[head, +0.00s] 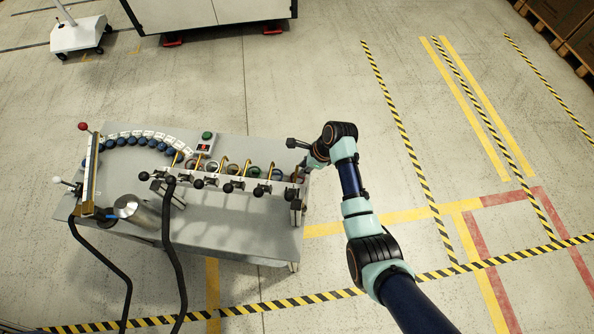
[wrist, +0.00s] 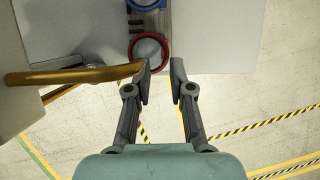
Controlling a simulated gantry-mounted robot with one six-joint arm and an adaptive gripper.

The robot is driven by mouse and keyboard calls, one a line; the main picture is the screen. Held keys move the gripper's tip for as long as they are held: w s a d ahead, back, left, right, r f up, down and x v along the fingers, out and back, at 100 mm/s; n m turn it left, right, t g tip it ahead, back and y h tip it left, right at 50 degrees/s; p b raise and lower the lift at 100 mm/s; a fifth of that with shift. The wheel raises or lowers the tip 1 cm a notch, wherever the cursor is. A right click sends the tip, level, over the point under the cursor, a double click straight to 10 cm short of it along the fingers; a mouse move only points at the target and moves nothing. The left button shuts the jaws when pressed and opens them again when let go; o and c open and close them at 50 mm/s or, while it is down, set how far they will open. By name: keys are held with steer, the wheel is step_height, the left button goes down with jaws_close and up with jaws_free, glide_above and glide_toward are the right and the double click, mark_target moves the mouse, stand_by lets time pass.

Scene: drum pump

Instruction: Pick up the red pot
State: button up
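The red pot (wrist: 165,52) shows in the wrist view as a round red rim seen from above, just beyond my fingertips. My gripper (wrist: 162,68) is open, one finger on each side of a narrow gap, with nothing between them. The left fingertip is close to the pot's near edge; I cannot tell whether it touches. In the head view the end of my arm is at the right end of the grey table (head: 240,215), and the fingers cannot be made out there.
A brass spout (wrist: 85,76) reaches in from the left, its tip close to my left finger. A blue pot (wrist: 148,7) is just beyond the red one. A row of brass spouts and black knobs (head: 228,187) runs along the table. The floor right of the table is open.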

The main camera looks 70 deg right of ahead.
mark_target(300, 177)
steer(key=b+x, duration=0.1)
steer(key=x, duration=0.4)
steer(key=shift+s+d, duration=0.15)
jaws_close()
